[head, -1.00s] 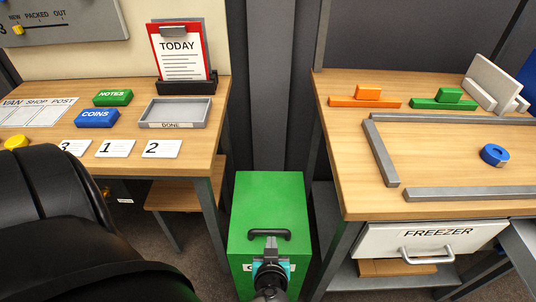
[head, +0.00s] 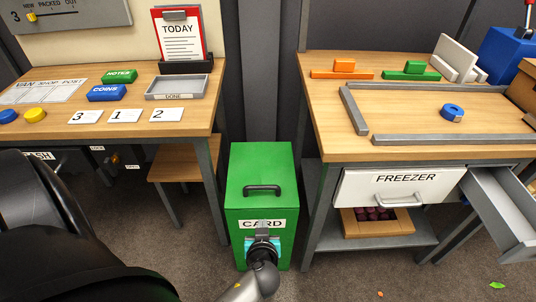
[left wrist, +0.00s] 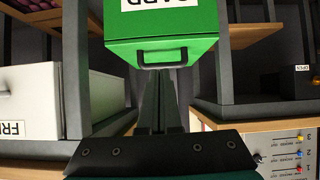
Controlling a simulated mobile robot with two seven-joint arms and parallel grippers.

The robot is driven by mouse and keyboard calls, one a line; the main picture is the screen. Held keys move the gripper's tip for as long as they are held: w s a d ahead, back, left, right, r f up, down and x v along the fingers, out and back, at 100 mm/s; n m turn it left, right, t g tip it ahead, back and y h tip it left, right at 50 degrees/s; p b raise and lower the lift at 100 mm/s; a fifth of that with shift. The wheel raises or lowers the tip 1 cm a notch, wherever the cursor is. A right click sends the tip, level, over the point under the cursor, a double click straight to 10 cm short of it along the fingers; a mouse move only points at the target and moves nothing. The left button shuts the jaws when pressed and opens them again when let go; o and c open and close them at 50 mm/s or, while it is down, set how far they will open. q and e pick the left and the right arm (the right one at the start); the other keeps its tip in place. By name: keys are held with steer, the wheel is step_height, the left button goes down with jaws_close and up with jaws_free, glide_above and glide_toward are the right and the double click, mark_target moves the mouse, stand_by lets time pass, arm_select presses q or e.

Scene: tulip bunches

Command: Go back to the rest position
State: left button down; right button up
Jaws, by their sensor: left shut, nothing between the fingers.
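My left gripper (head: 263,238) is shut and empty in front of the green box. The green box (head: 258,172) is labelled CARD and has a dark handle (head: 262,190) on top. In the head view my gripper overlaps the box's front just under the label. In the left wrist view, upside down, the gripper's shut fingers (left wrist: 160,100) point toward the box (left wrist: 160,45) and its handle. Whether they touch the box cannot be told. My right gripper is not in view.
The left table (head: 190,125) carries cards, a tray (head: 180,90) and the TODAY board. The right table (head: 330,130) has a FREEZER drawer (head: 365,190) and a grey drawer (head: 497,210) pulled out at right. Grey floor shows between and in front.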

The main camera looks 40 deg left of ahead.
arm_select(q)
steer(key=shift+f, duration=0.45)
